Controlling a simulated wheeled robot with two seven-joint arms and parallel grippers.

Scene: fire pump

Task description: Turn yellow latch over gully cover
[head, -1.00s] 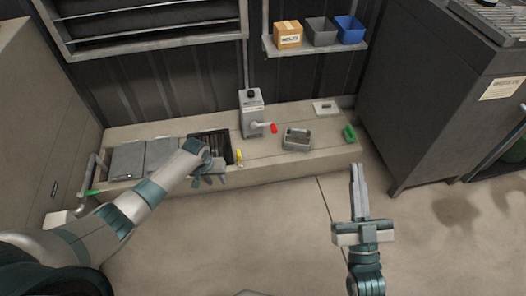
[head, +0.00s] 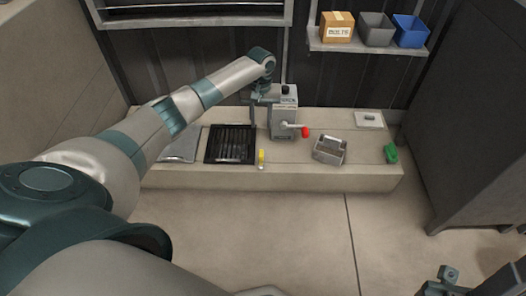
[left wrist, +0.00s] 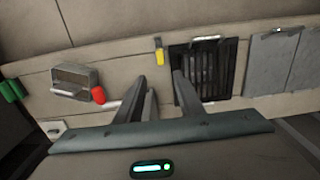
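The small yellow latch (head: 261,158) stands at the right front edge of the black slatted gully cover (head: 230,144) on the low concrete ledge. In the left wrist view the latch (left wrist: 159,52) sits beside the cover (left wrist: 205,72), upright in the picture. My left gripper (head: 254,122) points down above the back of the ledge, behind the latch and beside the grey lever box. Its fingers (left wrist: 157,88) are apart with nothing held, and they are clear of the latch. My right gripper (head: 445,276) shows only partly at the lower right; its opening cannot be made out.
The grey box (head: 284,118) with a red-knobbed lever (head: 305,132) stands close to my left gripper. A metal basket (head: 330,150) and a green object (head: 391,153) lie to the right. Grey cover plates (head: 180,147) lie left. The floor in front is clear.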

